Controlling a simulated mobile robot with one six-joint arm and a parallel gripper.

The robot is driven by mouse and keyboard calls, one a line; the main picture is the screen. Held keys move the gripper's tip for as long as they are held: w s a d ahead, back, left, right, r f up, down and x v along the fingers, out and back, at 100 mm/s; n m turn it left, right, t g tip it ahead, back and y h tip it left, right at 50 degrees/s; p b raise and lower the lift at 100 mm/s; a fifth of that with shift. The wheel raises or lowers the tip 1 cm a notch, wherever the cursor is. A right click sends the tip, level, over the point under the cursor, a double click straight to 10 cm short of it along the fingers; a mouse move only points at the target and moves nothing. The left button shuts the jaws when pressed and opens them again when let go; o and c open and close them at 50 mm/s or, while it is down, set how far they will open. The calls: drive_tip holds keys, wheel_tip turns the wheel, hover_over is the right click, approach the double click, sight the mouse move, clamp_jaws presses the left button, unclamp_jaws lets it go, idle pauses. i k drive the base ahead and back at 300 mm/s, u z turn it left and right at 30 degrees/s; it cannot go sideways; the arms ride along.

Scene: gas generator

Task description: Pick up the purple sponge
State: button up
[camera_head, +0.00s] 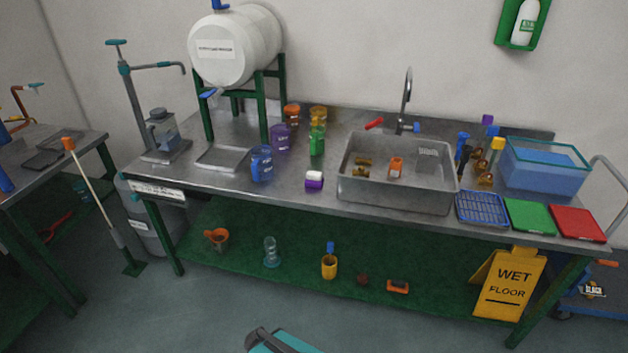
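A small block, purple below and white on top, sits on the steel bench (222,180). It looks like the purple sponge (314,184). It lies near the bench's front edge, just left of the grey sink basin (395,190), with a small gap between them. Nothing covers it from this view. I see no gripper fingers in this view, so I cannot tell where my gripper is relative to the sponge.
A blue beaker (262,164), a purple beaker (280,138) and green bottles (317,138) stand behind and left of the sponge. A blue rack (482,208) lies right of the sink. A yellow wet-floor sign (508,285) stands below. Floor in front is mostly clear.

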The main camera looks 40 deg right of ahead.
sight(314, 179)
drive_tip(key=i, duration=0.9)
drive_tip(key=u, duration=0.05)
